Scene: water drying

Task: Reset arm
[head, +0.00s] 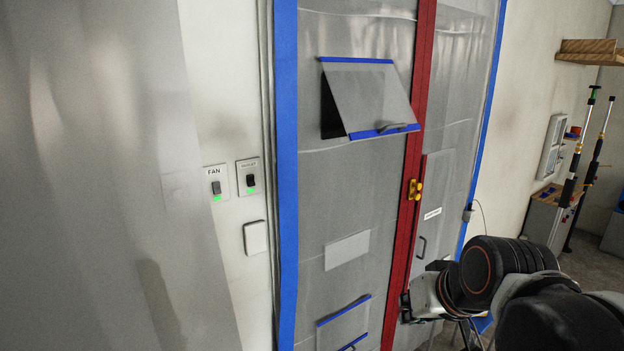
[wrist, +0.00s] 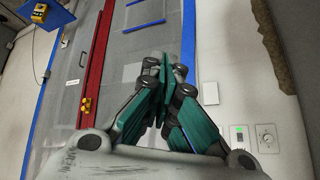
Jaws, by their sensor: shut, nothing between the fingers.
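My arm (head: 500,275) shows at the lower right of the head view, in front of the plastic sheeting. My gripper (wrist: 163,72) is in the middle of the wrist view. Its teal-padded fingers come together at the tips, shut with nothing between them. In the head view the fingers are small and partly hidden by the arm, near the lower middle right.
A plastic sheet wall with blue tape (head: 286,200) and a red zipper strip (head: 409,200) fills the middle. An upper flap (head: 370,95) hangs partly open. Two wall switches (head: 215,184) are at left. Poles (head: 580,150) and a cabinet (head: 545,218) stand at right.

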